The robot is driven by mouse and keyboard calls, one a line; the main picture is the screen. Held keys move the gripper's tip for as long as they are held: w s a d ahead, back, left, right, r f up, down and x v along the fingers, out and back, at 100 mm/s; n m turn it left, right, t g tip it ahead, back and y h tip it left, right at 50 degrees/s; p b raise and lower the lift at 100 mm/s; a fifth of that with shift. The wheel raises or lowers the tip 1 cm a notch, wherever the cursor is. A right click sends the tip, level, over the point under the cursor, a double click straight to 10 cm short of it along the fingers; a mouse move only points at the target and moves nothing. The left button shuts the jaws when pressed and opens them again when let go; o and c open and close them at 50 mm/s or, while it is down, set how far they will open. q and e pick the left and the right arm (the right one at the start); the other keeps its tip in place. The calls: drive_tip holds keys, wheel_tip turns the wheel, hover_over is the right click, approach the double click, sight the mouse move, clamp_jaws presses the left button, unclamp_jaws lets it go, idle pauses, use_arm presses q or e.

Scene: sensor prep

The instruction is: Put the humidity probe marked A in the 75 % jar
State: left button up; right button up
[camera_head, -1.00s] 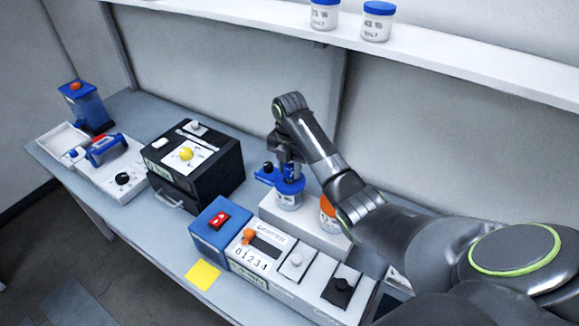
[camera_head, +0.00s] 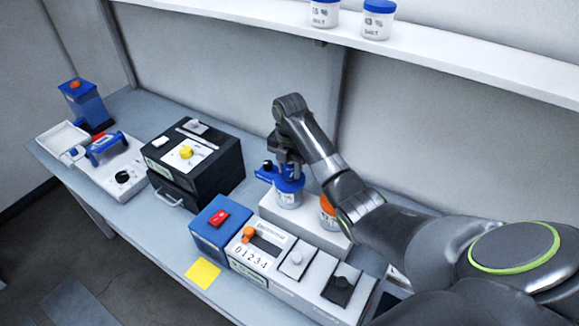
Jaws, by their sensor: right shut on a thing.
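My right gripper (camera_head: 290,168) points down over a blue-topped jar (camera_head: 289,198) on a white raised block. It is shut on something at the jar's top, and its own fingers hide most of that. A blue part with a dark knob (camera_head: 267,170) sticks out to the left of the fingers; I cannot tell whether it is the probe marked A. A second jar with an orange top (camera_head: 328,208) stands to the right on the same block, partly behind my right arm. My left gripper is not in view.
A black box with a yellow knob (camera_head: 186,153) stands left of the jars. In front are a blue box with a red switch (camera_head: 219,218) and a white counter panel (camera_head: 262,247). Two blue-lidded jars stand on the shelf (camera_head: 450,62) above. A yellow note (camera_head: 202,273) lies at the front edge.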

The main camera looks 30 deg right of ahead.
drive_tip(key=shift+f, duration=0.4)
idle(0.4)
drive_tip(key=o, duration=1.3)
drive_tip(key=shift+o, duration=0.2)
drive_tip(key=shift+s+f, duration=0.1)
